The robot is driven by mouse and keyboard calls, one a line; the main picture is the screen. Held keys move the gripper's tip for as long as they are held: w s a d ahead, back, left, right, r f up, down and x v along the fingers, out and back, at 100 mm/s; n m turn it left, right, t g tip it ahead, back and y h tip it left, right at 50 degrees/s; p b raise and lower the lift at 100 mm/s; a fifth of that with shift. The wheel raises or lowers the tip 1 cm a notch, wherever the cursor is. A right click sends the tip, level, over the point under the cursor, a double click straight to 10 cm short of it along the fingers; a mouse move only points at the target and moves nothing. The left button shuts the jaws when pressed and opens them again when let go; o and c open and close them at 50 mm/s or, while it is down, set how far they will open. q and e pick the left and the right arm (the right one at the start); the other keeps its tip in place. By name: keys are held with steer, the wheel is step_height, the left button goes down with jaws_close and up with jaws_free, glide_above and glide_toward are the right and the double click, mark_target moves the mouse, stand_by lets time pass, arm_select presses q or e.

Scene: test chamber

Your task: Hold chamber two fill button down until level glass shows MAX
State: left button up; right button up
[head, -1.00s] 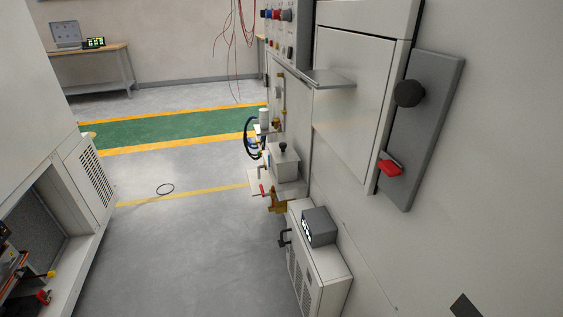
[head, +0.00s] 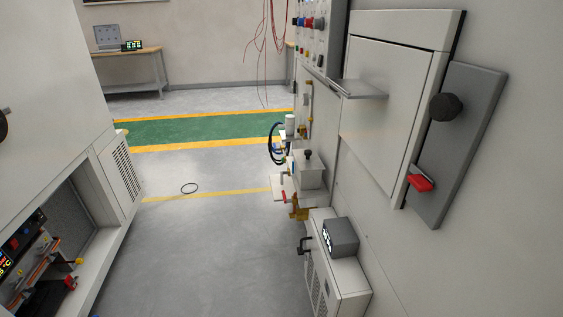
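I cannot make out a fill button or a level glass for certain in the head view. A white chamber door (head: 390,105) is on the right, with a grey plate (head: 462,140) beside it that carries a black knob (head: 446,107) and a red latch (head: 421,182). A panel with coloured knobs (head: 307,23) is at the top centre. Neither of my grippers is in view.
A low white cabinet (head: 345,284) with a grey display box (head: 341,237) stands against the right wall. An open-fronted white cabinet (head: 118,175) is on the left. A bench (head: 135,54) is at the back.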

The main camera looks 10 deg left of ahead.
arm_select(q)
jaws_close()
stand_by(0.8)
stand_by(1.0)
